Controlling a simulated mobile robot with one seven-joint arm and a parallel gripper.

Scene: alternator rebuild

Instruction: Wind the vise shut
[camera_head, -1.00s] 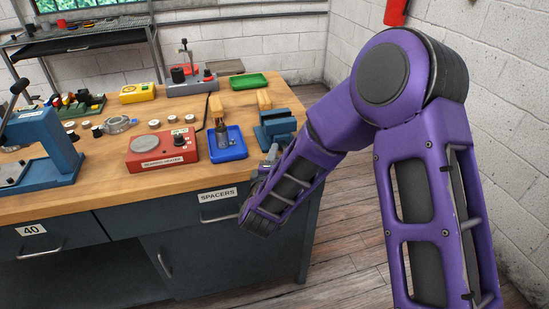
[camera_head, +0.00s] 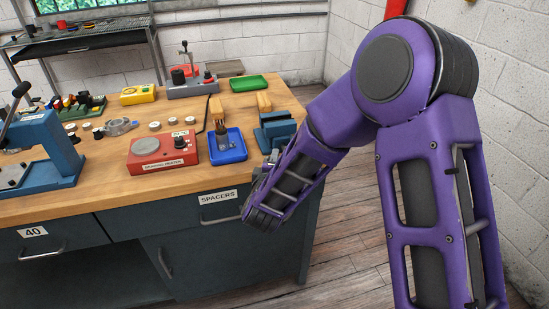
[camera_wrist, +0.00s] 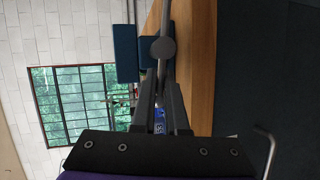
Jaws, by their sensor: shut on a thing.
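The blue vise (camera_head: 277,133) stands at the right front corner of the wooden bench. In the wrist view its blue jaws (camera_wrist: 127,52) are at the top, beside the round grey end of its screw (camera_wrist: 163,48). A thin grey handle bar (camera_wrist: 166,14) runs through that end. My gripper (camera_wrist: 161,88) is shut on the vise handle, with its dark fingers on either side of the bar. In the head view my purple forearm hides most of the gripper and the handle. I cannot tell the gap between the vise jaws.
A blue tray (camera_head: 228,158) with a dark part in it sits left of the vise. The red bearing heater (camera_head: 162,150) is farther left. Drawers (camera_head: 218,207) with metal pulls face the front. The floor (camera_head: 345,215) right of the bench is clear.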

